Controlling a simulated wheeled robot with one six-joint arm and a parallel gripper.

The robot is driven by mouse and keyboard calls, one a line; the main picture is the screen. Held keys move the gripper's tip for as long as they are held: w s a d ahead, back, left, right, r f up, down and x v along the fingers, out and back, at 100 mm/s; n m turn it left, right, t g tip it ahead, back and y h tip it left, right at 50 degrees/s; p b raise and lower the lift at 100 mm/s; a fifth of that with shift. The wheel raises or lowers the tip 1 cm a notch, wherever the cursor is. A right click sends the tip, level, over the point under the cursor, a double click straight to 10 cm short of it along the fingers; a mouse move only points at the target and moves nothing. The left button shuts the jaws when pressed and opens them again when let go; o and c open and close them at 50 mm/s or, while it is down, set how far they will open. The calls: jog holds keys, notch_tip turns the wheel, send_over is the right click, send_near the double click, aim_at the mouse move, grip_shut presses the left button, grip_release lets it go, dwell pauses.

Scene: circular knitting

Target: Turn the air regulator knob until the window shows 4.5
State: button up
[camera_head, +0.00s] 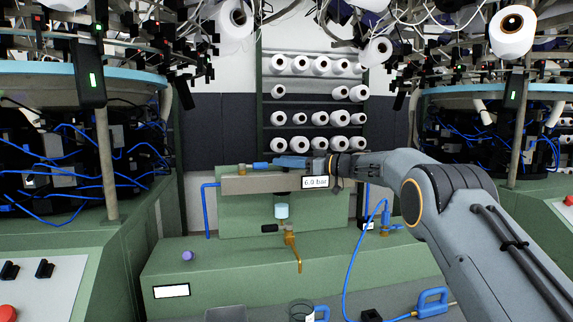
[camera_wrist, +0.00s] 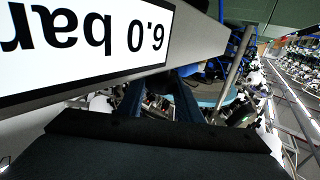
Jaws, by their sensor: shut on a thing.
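The regulator window (camera_head: 316,182) is a white plate under my wrist and reads 6.0 bar. It fills the upper left of the wrist view (camera_wrist: 75,45), upside down, with the same 6.0 bar. My gripper (camera_head: 290,161) reaches in from the right, level with the top of the regulator bar (camera_head: 245,185), just above and left of the window. Its blue-grey fingers also show in the wrist view (camera_wrist: 165,85). It is shut on the air regulator knob, which the fingers and wrist hide almost wholly.
A clear bowl (camera_head: 281,211) and a brass valve (camera_head: 291,250) hang below the bar. A blue hose (camera_head: 350,275) loops to the right. Knitting machines stand on both sides, and a yarn rack (camera_head: 318,105) is behind. The green bench (camera_head: 215,265) is mostly free in front.

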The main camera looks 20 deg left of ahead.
jog(key=shift+r, duration=0.2)
jog(key=o, duration=1)
jog(key=shift+f, duration=0.1)
jog(key=shift+o, duration=0.2)
notch_tip(320, 180, up, 10)
jog(key=shift+w+b, duration=0.1)
jog(key=shift+b, duration=1)
